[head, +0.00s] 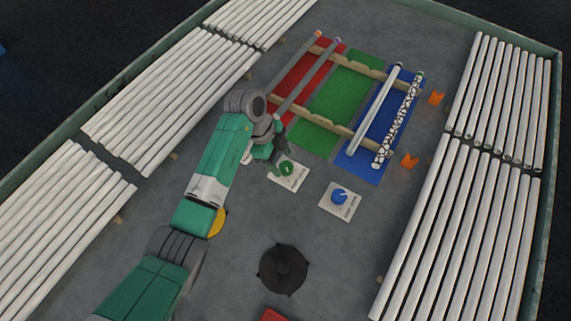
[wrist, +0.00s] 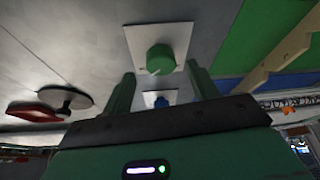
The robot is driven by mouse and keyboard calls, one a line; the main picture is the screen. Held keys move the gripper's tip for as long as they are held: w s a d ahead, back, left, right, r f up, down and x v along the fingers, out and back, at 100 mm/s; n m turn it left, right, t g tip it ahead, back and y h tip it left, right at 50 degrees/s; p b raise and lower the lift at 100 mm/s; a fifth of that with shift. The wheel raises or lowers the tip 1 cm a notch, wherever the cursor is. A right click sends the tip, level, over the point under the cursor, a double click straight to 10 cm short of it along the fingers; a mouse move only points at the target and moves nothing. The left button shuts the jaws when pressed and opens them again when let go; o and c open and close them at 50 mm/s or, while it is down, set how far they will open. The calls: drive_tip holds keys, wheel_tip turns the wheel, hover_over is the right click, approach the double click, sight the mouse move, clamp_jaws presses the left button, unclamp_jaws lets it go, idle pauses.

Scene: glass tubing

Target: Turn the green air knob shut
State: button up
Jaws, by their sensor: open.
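The green knob (head: 287,169) sits on a white plate (head: 298,183) on the grey bench in the head view. In the wrist view the green knob (wrist: 160,58) stands on its white plate (wrist: 132,40), between and beyond my two fingers. My gripper (wrist: 160,88) is open and empty, with one green finger to each side of the knob's line; contact with the knob does not show. In the head view my gripper (head: 274,150) is just up and left of the knob, partly hidden by my wrist.
A blue knob (head: 339,196) on its own white plate lies to the right. Red, green (head: 338,108) and blue mats with wooden rails and tubes lie beyond. A black round burner-like object (head: 283,269) is in front. White tube stacks (head: 455,220) line both sides.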

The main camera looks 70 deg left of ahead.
sight(286, 167)
drive_tip(key=shift+x, duration=1.35)
drive_tip(key=c, duration=1)
drive_tip(key=shift+r, duration=0.1)
